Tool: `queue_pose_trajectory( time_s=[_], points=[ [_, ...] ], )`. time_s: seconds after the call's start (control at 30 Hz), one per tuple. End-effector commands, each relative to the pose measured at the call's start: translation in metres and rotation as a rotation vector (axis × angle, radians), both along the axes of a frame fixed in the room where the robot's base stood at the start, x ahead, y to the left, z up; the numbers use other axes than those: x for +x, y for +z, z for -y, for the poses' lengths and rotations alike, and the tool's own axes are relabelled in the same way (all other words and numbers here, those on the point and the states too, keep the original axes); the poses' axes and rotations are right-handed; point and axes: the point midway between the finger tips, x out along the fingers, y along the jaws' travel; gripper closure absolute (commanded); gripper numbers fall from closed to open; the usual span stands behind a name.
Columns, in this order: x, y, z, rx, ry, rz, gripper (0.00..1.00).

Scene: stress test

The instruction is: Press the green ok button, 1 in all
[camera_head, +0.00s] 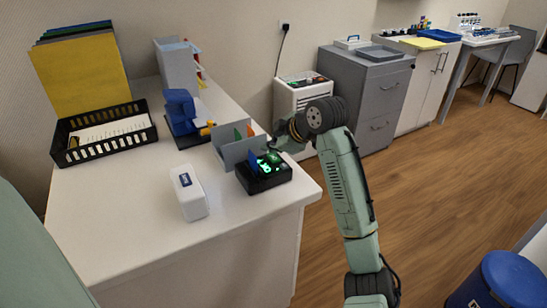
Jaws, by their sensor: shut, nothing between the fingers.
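A small black device (266,178) sits near the right front edge of the white desk. Green lit marks show on its top face, among them what looks like the green ok button (264,168), but they are too small to read. My gripper (272,149) is shut and empty, just behind and above the device's right side. Whether its fingertips touch the device cannot be told. My arm comes in from the lower right and bends over toward the desk.
A grey divider (238,148) with coloured cards stands right behind the device. A blue machine (182,112) and a black basket (105,133) stand farther back. The front of the desk (120,225) is clear.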

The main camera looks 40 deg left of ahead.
Motion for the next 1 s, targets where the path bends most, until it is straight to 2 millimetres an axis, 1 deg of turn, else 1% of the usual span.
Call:
queue_pose_trajectory(
  time_s=[0.2, 0.57, 1.0],
  points=[
    [0.000, -0.008, 0.000, 0.000, 0.000, 0.000, 1.00],
    [0.000, -0.008, 0.000, 0.000, 0.000, 0.000, 1.00],
    [0.000, -0.013, 0.000, 0.000, 0.000, 0.000, 1.00]
  ],
)
